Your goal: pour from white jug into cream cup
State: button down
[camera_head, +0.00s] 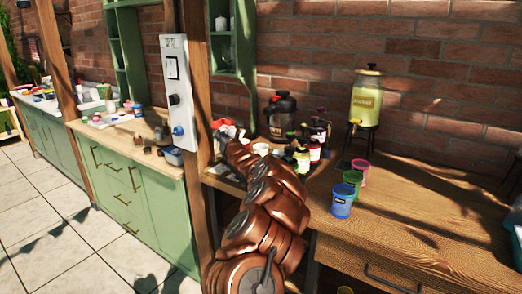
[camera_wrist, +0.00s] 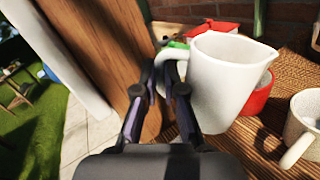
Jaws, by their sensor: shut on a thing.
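The white jug (camera_wrist: 228,85) is upright in the wrist view, its spout to the right and its handle to the left. My gripper (camera_wrist: 160,92) is shut on the jug's handle. I cannot tell whether the jug's base touches the mat. The cream cup (camera_wrist: 306,122) stands upright to the right of the jug, cut off by the picture's edge, its handle toward the camera. In the head view my arm hides most of this spot, and I cannot make out the jug or cup clearly.
A red container (camera_wrist: 260,97) is close behind the jug on a woven mat (camera_wrist: 250,135). A wooden post (camera_wrist: 118,50) rises just left of my gripper. Dark bottles (camera_head: 302,158), a blue cup (camera_head: 342,201) and a drink dispenser (camera_head: 367,98) stand farther right.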

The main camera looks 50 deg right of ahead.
jog(key=shift+f, duration=0.1)
dwell(0.7)
jog(key=shift+w+a+f+n+y+b, duration=0.15)
jog(key=shift+w+a+f+n+b, duration=0.55)
jog(key=shift+b, duration=0.95)
jog(key=shift+w+a+f+n+y+b, duration=0.15)
jog(key=shift+a+f+n+b, duration=0.2)
jog(key=shift+n+b, duration=1)
